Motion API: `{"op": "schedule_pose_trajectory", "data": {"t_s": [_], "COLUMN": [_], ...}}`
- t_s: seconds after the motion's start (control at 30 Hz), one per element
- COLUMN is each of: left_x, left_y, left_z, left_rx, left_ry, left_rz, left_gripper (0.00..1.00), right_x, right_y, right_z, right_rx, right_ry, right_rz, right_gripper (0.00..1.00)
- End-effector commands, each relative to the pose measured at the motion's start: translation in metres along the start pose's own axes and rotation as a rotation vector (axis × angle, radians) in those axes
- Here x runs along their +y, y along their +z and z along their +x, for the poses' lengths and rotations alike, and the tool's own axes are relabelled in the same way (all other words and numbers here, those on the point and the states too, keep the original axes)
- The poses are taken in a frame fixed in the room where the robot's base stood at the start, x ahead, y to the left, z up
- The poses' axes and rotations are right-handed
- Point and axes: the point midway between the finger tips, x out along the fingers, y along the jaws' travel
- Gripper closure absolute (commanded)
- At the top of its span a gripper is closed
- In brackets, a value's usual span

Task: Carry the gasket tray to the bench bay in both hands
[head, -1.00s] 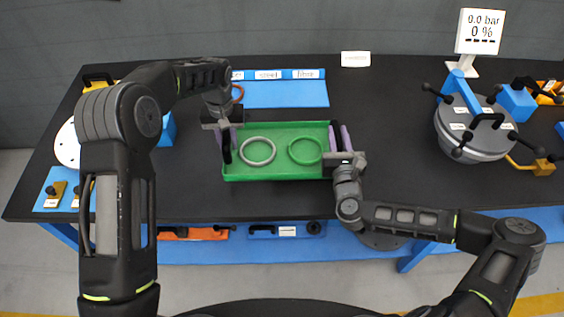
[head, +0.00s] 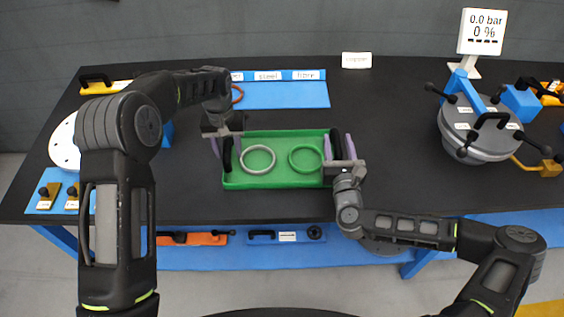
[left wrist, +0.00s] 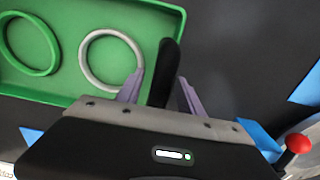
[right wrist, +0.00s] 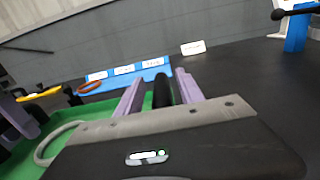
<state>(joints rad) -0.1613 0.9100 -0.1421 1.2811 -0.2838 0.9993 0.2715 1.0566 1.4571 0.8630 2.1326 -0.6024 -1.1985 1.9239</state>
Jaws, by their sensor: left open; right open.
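The green gasket tray (head: 272,183) appears to sit on the dark bench, level, in the middle of the head view. A grey ring (head: 258,160) and a green ring (head: 305,159) lie flat inside it. My left gripper (head: 227,146) is open at the tray's left end. Its fingers stand either side of the black left handle (left wrist: 167,66), with gaps showing in the left wrist view. My right gripper (head: 343,147) is open at the right end. Its fingers stand either side of the black right handle (right wrist: 162,90).
Behind the tray lies a blue mat (head: 285,95) with labelled strips and an orange ring (head: 237,94). A grey lidded vessel (head: 478,135) with clamp arms stands to the right, near a gauge sign (head: 482,31). A white disc (head: 64,143) is at the left. Bench between tray and vessel is clear.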

Motion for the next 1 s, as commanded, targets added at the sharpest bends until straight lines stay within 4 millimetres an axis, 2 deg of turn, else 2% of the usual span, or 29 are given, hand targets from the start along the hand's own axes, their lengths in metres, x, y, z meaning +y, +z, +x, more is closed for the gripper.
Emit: {"op": "schedule_pose_trajectory", "data": {"t_s": [0.13,0.27,0.37,0.7,0.83,1.0], "left_x": [0.0,0.0,0.0,0.001,0.001,0.001], "left_y": [0.0,-0.001,-0.001,-0.001,-0.001,0.0], "left_z": [-0.003,-0.013,-0.028,-0.096,-0.113,-0.12], "left_rx": [0.001,0.002,0.003,0.003,0.002,0.0], "left_ry": [0.001,0.001,0.001,0.001,0.001,0.0], "left_rz": [0.0,0.0,0.0,0.0,0.0,0.0], "left_gripper": [0.56,0.56,0.56,0.56,0.56,0.56], "right_x": [0.0,0.0,0.0,0.0,0.0,0.0], "right_y": [0.0,0.0,0.0,0.0,0.0,0.0], "right_z": [0.0,0.0,0.0,0.0,0.0,0.0], "right_rx": [0.0,0.0,0.0,0.0,0.0,0.0], "right_ry": [0.001,0.001,0.001,0.001,0.001,0.001], "right_rz": [0.0,0.0,0.0,0.0,0.0,0.0], "right_gripper": [0.55,0.55,0.55,0.55,0.55,0.55]}}
